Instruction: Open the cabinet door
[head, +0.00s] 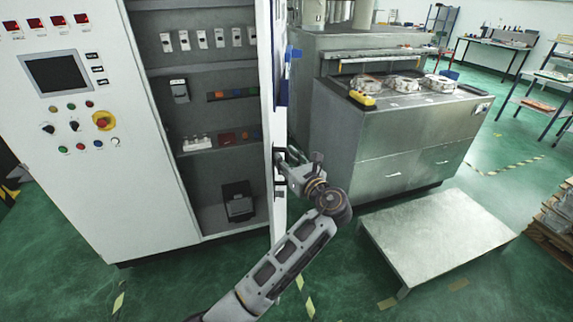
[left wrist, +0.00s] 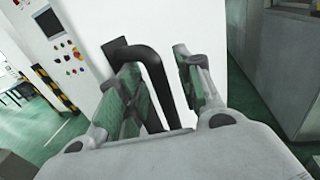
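The control cabinet (head: 110,130) stands at the left of the head view. Its door (head: 267,80) is swung wide open and shows nearly edge-on, with the inside shelves exposed. My left gripper (head: 283,160) is at the door handle on the door's outer side. In the left wrist view the dark, bent handle (left wrist: 155,75) lies between the two fingers of my left gripper (left wrist: 160,88). The handle is close to the left finger, and a gap shows to the right finger. The fingers are apart. The white door face (left wrist: 200,22) is behind them. My right gripper is out of view.
A metal workbench (head: 390,130) with castings stands to the right of the door. A low metal platform (head: 435,235) lies on the floor before it. A pallet stack (head: 553,220) is at the right edge.

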